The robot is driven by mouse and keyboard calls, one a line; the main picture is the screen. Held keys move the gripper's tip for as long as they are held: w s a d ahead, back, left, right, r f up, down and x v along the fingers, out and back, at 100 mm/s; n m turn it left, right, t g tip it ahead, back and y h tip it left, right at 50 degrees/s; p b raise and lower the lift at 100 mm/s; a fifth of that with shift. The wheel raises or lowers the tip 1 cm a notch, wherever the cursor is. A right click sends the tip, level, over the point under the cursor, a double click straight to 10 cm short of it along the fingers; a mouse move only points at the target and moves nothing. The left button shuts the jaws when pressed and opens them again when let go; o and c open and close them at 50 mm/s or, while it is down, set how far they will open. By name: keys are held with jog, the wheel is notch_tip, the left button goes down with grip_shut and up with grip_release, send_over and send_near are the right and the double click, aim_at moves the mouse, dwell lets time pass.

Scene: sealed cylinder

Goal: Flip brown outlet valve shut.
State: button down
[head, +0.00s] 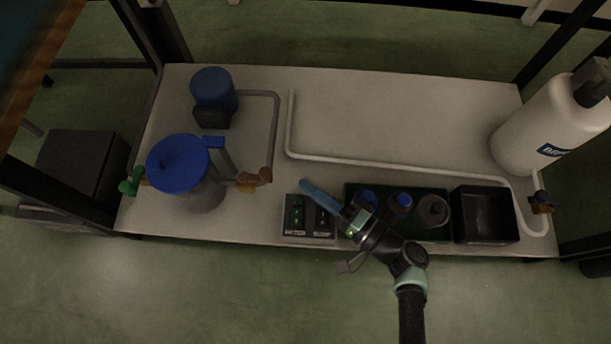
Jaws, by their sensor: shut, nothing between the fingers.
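The brown valve (258,177) sits on the right side of a vessel with a blue lid (178,163), at the lower end of a grey pipe. Its brown handle points to the right and slightly up; I cannot tell its exact setting. My gripper (304,183) is shut and empty, its blue fingers pointing up and left. The fingertips are a short way right of the brown valve, apart from it, above the switch box.
A switch box (310,228) and a green tray (436,236) with bottles lie under my arm, beside a black bin (484,214). A green valve (131,181) is left of the vessel. The table's back middle (400,110) is clear.

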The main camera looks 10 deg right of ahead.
aim_at(255, 175)
jog(key=b+x, duration=0.2)
jog(key=x, duration=0.6)
jog(key=shift+b, duration=0.35)
jog(key=shift+s+r+m+t+h+p, duration=0.1)
jog(key=shift+r+m+t+h+p, duration=0.05)
jog(key=shift+m+t+h+p, duration=0.3)
